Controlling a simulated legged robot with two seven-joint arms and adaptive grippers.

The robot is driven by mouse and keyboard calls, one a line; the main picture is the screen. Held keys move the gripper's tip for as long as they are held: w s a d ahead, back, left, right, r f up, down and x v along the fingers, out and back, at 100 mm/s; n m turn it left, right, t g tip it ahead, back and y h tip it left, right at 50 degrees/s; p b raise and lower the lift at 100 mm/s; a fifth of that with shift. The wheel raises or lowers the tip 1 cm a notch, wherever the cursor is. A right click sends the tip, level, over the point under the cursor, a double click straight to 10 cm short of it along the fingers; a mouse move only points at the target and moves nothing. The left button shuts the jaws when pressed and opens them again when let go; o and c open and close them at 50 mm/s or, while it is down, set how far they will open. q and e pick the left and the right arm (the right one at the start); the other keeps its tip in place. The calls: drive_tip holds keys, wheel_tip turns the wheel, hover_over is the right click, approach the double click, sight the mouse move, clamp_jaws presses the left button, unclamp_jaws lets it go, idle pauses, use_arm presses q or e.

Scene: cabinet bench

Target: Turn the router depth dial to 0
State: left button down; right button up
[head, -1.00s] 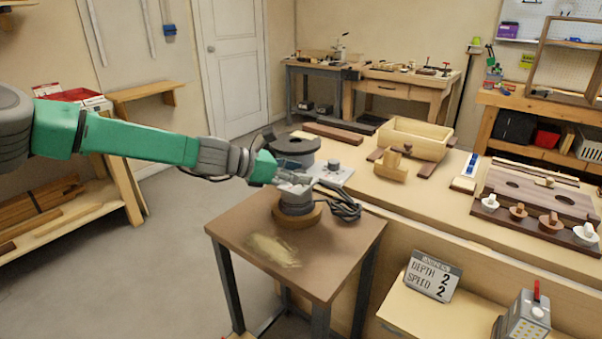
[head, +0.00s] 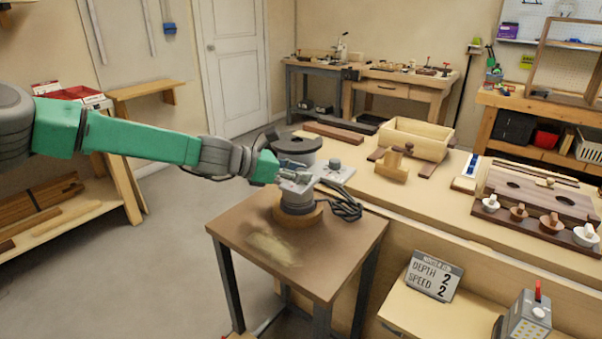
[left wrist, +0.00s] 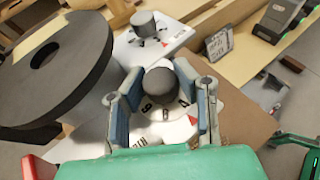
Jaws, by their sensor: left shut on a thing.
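The router (head: 298,198) stands upright in a round brown base on the small brown table. On its pale top plate (left wrist: 168,132) is a dark grey round dial knob (left wrist: 160,87) with numbers around it, some hidden. My left gripper (head: 293,179), reaching in from the left, is shut on this knob. In the left wrist view, its blue-grey fingers (left wrist: 158,100) stand on both sides of the knob. I cannot read which number the knob points at. A sign (head: 433,277) reads depth 2 and speed 2.
A second knob (left wrist: 144,22) sits on a pale plate beside a big dark disc (left wrist: 50,60), close behind the router. A cable (head: 345,208) coils at the router's right. A wooden box (head: 415,140) stands on the bench.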

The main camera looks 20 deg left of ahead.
use_arm(q)
drive_tip(key=shift+w+d+r, duration=0.1)
drive_tip(key=shift+w+r, duration=0.05)
drive_tip(key=shift+w, duration=0.05)
drive_tip(key=c, duration=1.2)
unclamp_jaws()
drive_tip(key=shift+s, duration=0.1)
drive_tip(key=v, duration=1.2)
